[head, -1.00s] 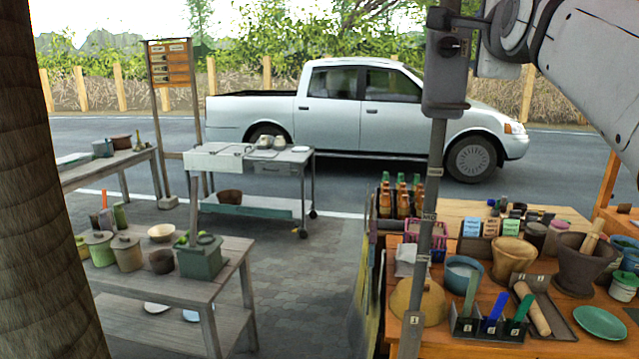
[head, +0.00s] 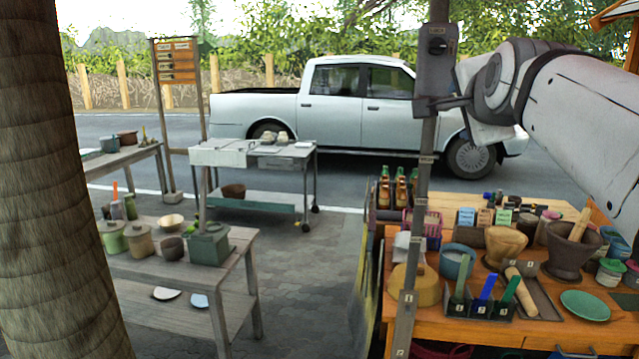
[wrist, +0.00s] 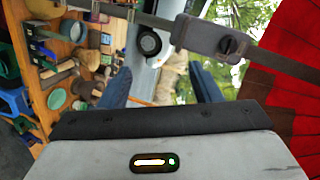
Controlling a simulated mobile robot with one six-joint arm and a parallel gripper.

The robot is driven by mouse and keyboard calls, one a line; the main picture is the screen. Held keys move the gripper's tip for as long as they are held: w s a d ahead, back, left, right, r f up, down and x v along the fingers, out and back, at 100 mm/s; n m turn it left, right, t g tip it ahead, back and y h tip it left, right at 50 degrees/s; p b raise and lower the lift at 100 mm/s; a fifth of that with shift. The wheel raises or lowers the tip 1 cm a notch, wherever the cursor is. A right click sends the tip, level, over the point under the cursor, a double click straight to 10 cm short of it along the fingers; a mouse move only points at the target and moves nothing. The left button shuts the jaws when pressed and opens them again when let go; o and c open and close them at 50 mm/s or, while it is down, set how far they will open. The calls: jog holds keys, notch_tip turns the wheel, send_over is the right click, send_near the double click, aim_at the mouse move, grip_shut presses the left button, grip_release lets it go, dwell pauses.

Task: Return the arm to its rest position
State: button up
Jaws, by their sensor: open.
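My arm (head: 585,120) reaches in from the right edge of the head view, above the market table. Its wrist end lies close to the grey post (head: 428,190) and its switch box (head: 436,55); whether they touch I cannot tell. In the wrist view my gripper (wrist: 160,85) is open, its two dark blue fingers spread wide with nothing between them. The wrist view looks sideways, with the table goods at left and the switch box (wrist: 205,38) beyond the fingers.
The orange wooden table (head: 460,338) below my arm holds a dark mortar (head: 570,257), a tan mortar (head: 503,250), a green plate (head: 585,305) and several jars. A white pickup (head: 350,110) stands on the road. A tree trunk (head: 65,200) blocks the left. Paving between the tables is clear.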

jog(key=s+a+f+n+g, duration=0.2)
jog(key=s+f+n, duration=0.3)
jog(key=f, duration=0.7)
jog(key=s+a+f+n+g+y, duration=0.1)
jog(key=s+a+f+n+g, duration=0.2)
jog(key=f, duration=1)
jog(key=s+a+f+n+g+y, duration=0.1)
jog(key=s+f+n+g, duration=0.5)
jog(key=s+f, duration=0.6)
jog(key=shift+a+f+n, duration=0.4)
jog(key=shift+a+n, duration=0.4)
jog(key=shift+n, duration=0.4)
